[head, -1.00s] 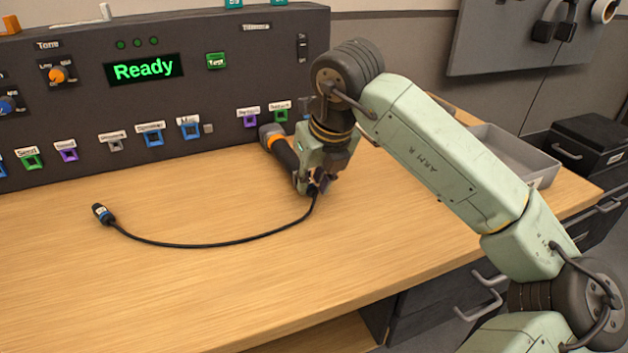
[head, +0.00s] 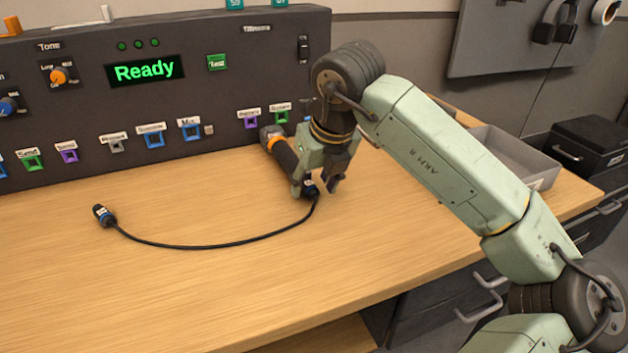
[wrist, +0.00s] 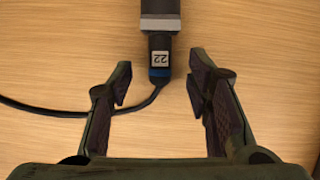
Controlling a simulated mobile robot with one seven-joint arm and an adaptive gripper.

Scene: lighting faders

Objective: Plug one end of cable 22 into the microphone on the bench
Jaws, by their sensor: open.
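The microphone (head: 284,154), dark with an orange ring, lies on the bench by the console, and its rear end (wrist: 160,15) shows in the wrist view. One plug of cable 22 (wrist: 159,57), with a "22" label and blue band, sits in line with that end and meets it with no visible gap. How deep it sits cannot be told. The black cable (head: 190,247) curves left to its other plug (head: 104,215), loose on the bench. My gripper (head: 318,188) is open, its fingers (wrist: 155,85) apart on either side of the plug, not touching it.
The console (head: 70,120) with labelled sockets and a "Ready" display (head: 145,70) stands along the back. A grey tray (head: 515,155) is at the right behind my arm. The front of the bench (head: 150,300) is clear.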

